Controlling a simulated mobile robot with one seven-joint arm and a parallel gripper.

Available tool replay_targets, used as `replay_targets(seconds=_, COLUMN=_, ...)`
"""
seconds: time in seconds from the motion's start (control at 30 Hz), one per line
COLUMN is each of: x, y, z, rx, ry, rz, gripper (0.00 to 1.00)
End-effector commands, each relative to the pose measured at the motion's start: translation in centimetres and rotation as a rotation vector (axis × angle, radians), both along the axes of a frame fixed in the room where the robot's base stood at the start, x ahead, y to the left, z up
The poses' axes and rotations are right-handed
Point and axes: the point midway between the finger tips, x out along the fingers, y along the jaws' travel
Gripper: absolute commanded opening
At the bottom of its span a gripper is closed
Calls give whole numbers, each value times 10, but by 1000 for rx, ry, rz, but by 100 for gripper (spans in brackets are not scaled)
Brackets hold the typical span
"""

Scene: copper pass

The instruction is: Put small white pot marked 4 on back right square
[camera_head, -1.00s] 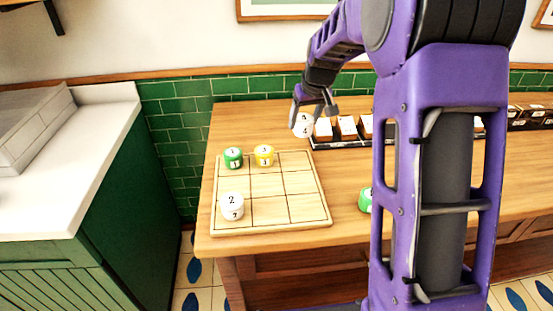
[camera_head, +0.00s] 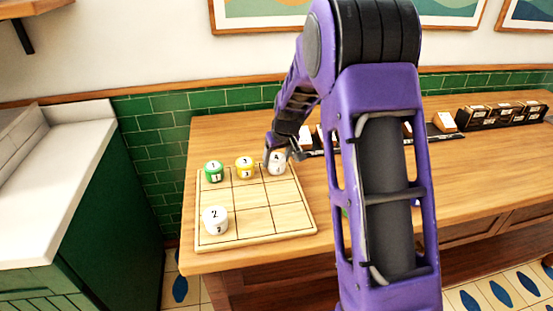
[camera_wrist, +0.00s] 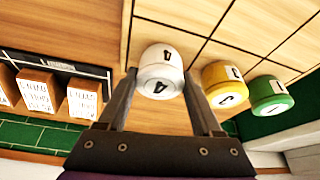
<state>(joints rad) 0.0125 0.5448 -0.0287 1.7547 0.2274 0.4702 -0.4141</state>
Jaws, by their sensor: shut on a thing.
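The small white pot marked 4 (camera_head: 277,161) is at the back right square of the wooden grid board (camera_head: 268,240). My gripper (camera_head: 280,148) is shut on this pot; the wrist view shows the white pot (camera_wrist: 160,70) between the two fingers. I cannot tell whether its base touches the board. A green pot marked 1 (camera_head: 214,172) stands on the back left square and a yellow pot marked 3 (camera_head: 244,167) on the back middle square. A white pot marked 2 (camera_head: 215,221) stands on the front left square.
My arm hides part of the table. The board's middle row and front right squares are clear.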

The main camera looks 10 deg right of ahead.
Motion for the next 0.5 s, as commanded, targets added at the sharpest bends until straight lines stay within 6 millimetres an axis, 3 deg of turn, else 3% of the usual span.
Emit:
replay_targets(seconds=0.33, x=1, y=0, z=-4, rx=0, ry=-3, rz=0, gripper=3)
replay_targets(seconds=0.37, x=1, y=0, z=-2, rx=0, ry=-2, rz=0, gripper=72)
replay_targets(seconds=0.5, x=0, y=0, z=-2, rx=0, ry=-2, rz=0, gripper=97)
